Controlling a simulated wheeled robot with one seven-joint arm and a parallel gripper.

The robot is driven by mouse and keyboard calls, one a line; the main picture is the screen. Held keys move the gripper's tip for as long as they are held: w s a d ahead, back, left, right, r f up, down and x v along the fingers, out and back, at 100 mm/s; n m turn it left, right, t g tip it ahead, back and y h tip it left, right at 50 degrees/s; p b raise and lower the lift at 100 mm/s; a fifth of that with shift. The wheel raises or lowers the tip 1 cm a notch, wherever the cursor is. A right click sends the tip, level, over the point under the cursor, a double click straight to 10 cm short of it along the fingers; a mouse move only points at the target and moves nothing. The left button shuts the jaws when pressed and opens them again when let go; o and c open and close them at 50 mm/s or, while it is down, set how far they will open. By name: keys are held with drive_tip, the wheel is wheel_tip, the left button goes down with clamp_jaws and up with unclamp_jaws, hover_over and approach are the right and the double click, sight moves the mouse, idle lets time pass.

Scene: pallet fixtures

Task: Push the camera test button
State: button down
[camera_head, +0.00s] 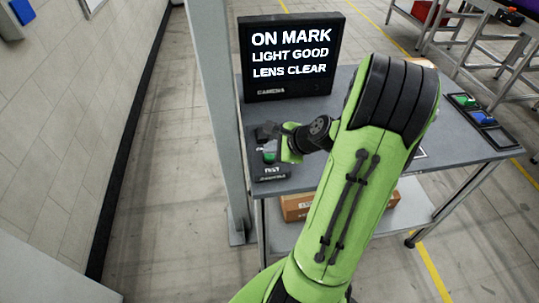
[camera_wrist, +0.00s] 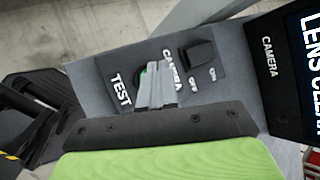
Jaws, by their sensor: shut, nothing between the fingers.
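The camera control box stands at the near left corner of the grey table, with a green button (camera_head: 269,157) on its face. In the wrist view the box face (camera_wrist: 122,74) carries the words TEST, CAMERA, OFF and ON, plus a black switch (camera_wrist: 198,54). My gripper (camera_wrist: 156,70) is shut and empty, its pale fingers over the test button. I cannot tell whether the fingertips touch the button. The camera screen (camera_head: 291,55) reads ON MARK, LIGHT GOOD, LENS CLEAR.
A grey post (camera_head: 213,105) stands close to the table's left edge. A cardboard box (camera_head: 297,207) lies on the shelf below the tabletop. Dark trays with green and blue items (camera_head: 482,117) lie at the table's right. The floor at left is clear.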

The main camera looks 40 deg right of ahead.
sight(272, 157)
drive_tip(key=shift+f+b, duration=0.3)
drive_tip(key=shift+f, duration=0.35)
idle(0.6)
drive_tip(key=shift+r+p, duration=0.95)
drive_tip(key=shift+p, duration=0.05)
wheel_tip(272, 157, up, 5)
drive_tip(key=p, duration=0.5)
drive_tip(key=shift+r, duration=0.15)
drive_tip(key=shift+f, duration=0.2)
